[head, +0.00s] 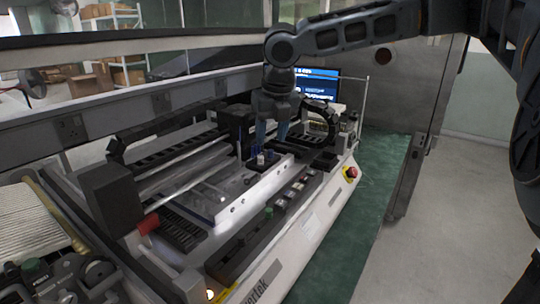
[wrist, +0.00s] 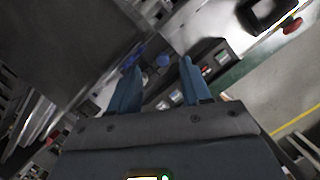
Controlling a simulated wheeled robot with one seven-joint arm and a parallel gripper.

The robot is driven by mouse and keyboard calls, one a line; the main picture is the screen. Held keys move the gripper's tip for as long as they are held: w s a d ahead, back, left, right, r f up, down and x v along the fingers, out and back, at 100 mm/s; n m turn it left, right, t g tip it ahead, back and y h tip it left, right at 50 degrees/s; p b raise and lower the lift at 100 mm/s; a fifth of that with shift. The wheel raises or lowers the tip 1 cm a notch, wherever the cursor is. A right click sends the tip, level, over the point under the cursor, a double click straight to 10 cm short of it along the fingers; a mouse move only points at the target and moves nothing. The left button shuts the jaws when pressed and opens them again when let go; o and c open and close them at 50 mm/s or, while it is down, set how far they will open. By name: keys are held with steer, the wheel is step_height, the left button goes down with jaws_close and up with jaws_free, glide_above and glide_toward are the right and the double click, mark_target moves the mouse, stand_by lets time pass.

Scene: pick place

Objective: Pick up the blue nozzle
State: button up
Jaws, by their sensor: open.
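My gripper (head: 271,136) points down over the machine, its two blue-grey fingers apart. In the wrist view, my gripper (wrist: 162,68) is open, with a finger at each side. A second, darker blue piece (wrist: 137,58) lies by the left fingertip. In the head view, a small blue and white piece (head: 261,159) stands on the machine just below the fingers. I cannot tell which of the two blue pieces it is.
The long white machine (head: 313,224) has a row of small modules (head: 283,203) along its front and a red button (head: 351,172) at its right end. A dark block (head: 236,125) stands close left of my gripper. A screen (head: 318,82) is behind. Green floor lies right.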

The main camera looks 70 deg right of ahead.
mark_target(271, 150)
steer(key=x, duration=0.4)
steer(key=shift+s+a, duration=0.1)
steer(key=shift+s, duration=0.1)
steer(key=shift+c, duration=0.2)
jaws_close()
